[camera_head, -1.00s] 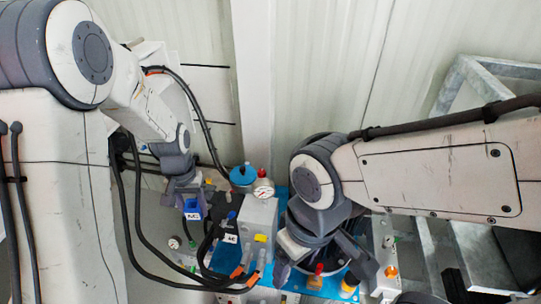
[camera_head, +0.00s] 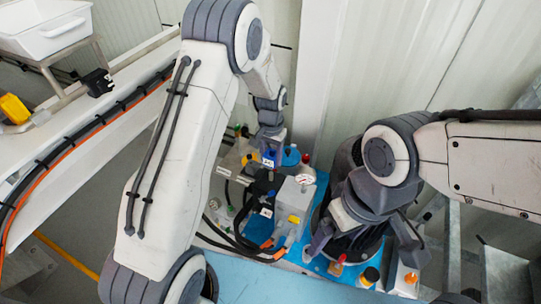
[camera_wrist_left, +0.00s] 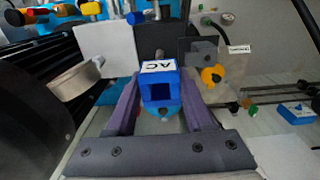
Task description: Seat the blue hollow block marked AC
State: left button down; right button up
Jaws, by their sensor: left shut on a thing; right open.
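The blue hollow block marked AC (camera_wrist_left: 158,90) is held between the purple fingers of my left gripper (camera_wrist_left: 155,105) in the left wrist view. Its opening faces the camera and its white label is on top. In the head view my left gripper (camera_head: 270,146) holds the blue block (camera_head: 269,158) behind and left of the grey pump block (camera_head: 293,201). A white label (camera_head: 266,212) is on a dark part at the pump's left; it seems to read AC.
Another blue labelled piece (camera_wrist_left: 296,114) lies at the right in the wrist view. Dark hoses (camera_head: 232,238) loop left of the pump. A blue-topped round part (camera_head: 291,155) stands close to the held block. A white tray (camera_head: 45,22) is far left.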

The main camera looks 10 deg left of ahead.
aim_at(270, 173)
pick_arm(q)
jog(key=shift+s, duration=0.1)
jog(key=shift+f+b, duration=2.35)
jog(key=shift+f, duration=1.95)
jog(key=shift+c, duration=1)
grip_release()
jog(key=shift+a, duration=0.1)
